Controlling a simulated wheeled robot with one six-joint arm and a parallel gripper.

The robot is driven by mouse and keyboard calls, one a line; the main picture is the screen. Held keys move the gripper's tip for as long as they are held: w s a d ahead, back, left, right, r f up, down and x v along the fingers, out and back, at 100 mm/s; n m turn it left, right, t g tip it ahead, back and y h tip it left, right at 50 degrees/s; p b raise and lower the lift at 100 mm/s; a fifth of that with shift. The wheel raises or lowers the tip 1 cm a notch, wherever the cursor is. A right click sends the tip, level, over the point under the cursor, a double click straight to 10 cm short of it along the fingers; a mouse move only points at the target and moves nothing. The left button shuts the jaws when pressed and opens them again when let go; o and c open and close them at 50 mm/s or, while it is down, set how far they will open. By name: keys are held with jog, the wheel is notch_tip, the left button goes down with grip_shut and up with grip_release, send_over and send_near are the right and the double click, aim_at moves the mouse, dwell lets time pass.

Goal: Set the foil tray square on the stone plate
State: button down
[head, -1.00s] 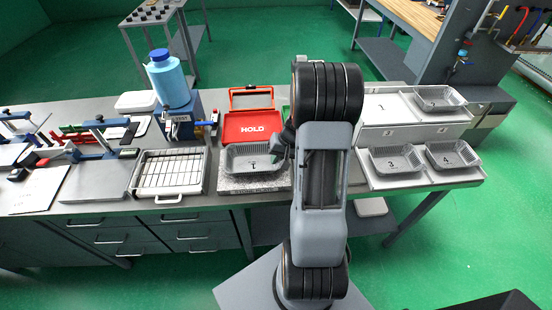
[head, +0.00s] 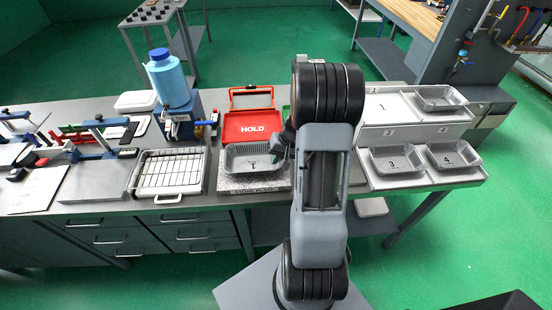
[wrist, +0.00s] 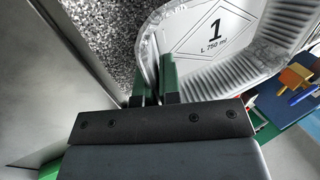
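The foil tray (head: 255,168) is a silver ribbed tray marked 1. In the head view it is over the back part of the speckled stone plate (head: 245,184), with a strip of stone bare in front. I cannot tell whether it rests flat or hangs just above. My gripper (head: 279,152) is at the tray's right end, partly hidden by my arm. In the wrist view my gripper (wrist: 154,92) has its green fingers close together on either side of the tray's wall (wrist: 149,65). The tray's floor with its printed label shows beyond, and speckled stone lies to the left.
A red HOLD box (head: 252,126) stands open right behind the plate. A wire rack tray (head: 170,172) is to the left. Other foil trays (head: 397,158) sit in numbered bays to the right. A blue bottle (head: 167,80) stands at back left.

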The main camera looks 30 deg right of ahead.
jog(key=shift+f+b, duration=0.3)
jog(key=c, duration=1.2)
grip_release()
jog(key=shift+b+v, duration=0.3)
jog(key=shift+v, duration=3.5)
